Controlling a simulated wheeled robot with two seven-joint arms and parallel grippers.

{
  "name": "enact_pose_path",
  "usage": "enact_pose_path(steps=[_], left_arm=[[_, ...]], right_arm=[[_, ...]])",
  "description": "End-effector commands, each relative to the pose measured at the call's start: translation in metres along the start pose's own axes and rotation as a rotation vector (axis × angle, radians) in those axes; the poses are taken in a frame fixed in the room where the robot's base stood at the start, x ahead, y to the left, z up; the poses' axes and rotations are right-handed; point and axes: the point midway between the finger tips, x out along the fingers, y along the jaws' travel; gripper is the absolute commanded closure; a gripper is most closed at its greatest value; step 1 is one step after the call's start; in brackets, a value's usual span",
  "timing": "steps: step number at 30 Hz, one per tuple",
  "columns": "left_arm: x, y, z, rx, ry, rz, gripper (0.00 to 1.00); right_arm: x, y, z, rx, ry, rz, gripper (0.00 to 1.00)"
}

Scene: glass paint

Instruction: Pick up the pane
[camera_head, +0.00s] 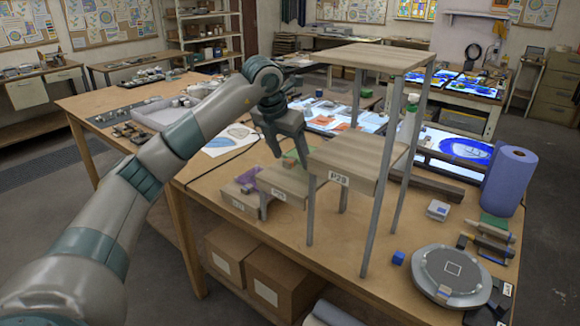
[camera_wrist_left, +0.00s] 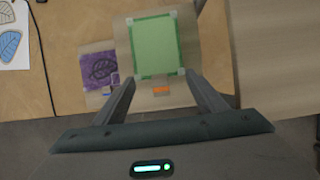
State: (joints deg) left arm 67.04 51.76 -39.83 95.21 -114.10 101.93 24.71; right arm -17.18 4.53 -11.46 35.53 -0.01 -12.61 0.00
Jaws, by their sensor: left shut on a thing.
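The green pane (camera_wrist_left: 155,47) with pale corner pieces lies between the two fingers of my left gripper (camera_wrist_left: 160,80) in the left wrist view. The fingertips are at its near corners, and the gripper is shut on it. In the head view the left gripper (camera_head: 290,155) points down over the middle wooden step (camera_head: 283,182), with a bit of the green pane (camera_head: 289,162) showing beneath. I cannot tell whether the pane is clear of the step. A purple pane (camera_wrist_left: 100,67) with a dark leaf pattern is on the lower step to the left. My right gripper is out of view.
A round turntable (camera_head: 450,273), a blue roll (camera_head: 508,182) and a small blue cube (camera_head: 398,257) are further right.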

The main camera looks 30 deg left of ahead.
Motion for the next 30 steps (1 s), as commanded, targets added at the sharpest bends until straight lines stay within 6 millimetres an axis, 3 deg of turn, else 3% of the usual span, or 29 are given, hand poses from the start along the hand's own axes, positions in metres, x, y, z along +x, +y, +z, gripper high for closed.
enact_pose_path(steps=[13,30], left_arm=[[-0.052,0.0,0.022,-0.001,-0.003,0.0,0.57],[-0.059,0.0,0.025,0.0,-0.001,0.0,0.57]], right_arm=[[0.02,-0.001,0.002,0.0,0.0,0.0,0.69],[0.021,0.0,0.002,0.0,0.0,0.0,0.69]])
